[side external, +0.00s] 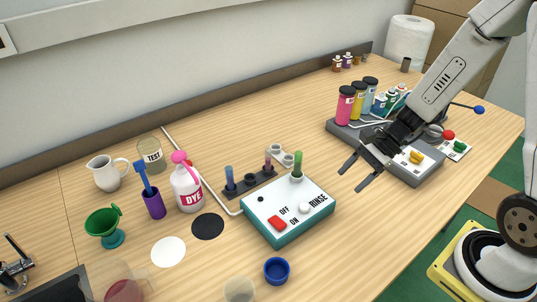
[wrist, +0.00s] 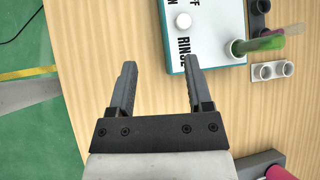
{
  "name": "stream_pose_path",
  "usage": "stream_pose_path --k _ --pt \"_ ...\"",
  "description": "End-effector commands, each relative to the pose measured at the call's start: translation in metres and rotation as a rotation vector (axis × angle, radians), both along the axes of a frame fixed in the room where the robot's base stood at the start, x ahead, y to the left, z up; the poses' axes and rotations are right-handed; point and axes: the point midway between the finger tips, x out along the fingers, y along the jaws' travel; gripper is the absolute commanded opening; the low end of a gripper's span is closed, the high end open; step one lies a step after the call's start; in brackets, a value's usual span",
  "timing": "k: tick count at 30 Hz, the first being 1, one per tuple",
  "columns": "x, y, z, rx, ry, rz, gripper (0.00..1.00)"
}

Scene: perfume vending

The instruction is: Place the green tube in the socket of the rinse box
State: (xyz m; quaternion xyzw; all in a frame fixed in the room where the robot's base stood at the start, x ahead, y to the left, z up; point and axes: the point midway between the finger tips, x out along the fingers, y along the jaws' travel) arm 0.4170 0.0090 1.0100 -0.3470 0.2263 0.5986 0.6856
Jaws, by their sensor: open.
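The rinse box (side external: 278,216) is a teal box with a white top, a red switch and a white knob. It also shows at the top of the wrist view (wrist: 212,62). The green tube (side external: 298,162) stands upright with its lower end in the white round socket (side external: 296,178) at the box's back corner. In the wrist view the green tube (wrist: 265,42) extends right from the socket (wrist: 238,48). My gripper (side external: 353,180) is open and empty, to the right of the box and apart from the tube. Its fingers (wrist: 160,64) show bare wood between them.
A dark rack (side external: 250,184) with blue and pink tubes stands behind the box, beside a white holder (side external: 280,156) with round openings. A grey tray (side external: 345,132) with several coloured bottles is behind my gripper.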

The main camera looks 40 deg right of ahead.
Motion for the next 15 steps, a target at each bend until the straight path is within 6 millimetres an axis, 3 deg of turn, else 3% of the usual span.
stream_pose_path --k 7,15 --pt "-0.031 0.002 -0.004 -0.300 -0.110 0.430 0.65" --pt "-0.040 -0.008 0.003 -0.608 -0.301 0.892 0.65"
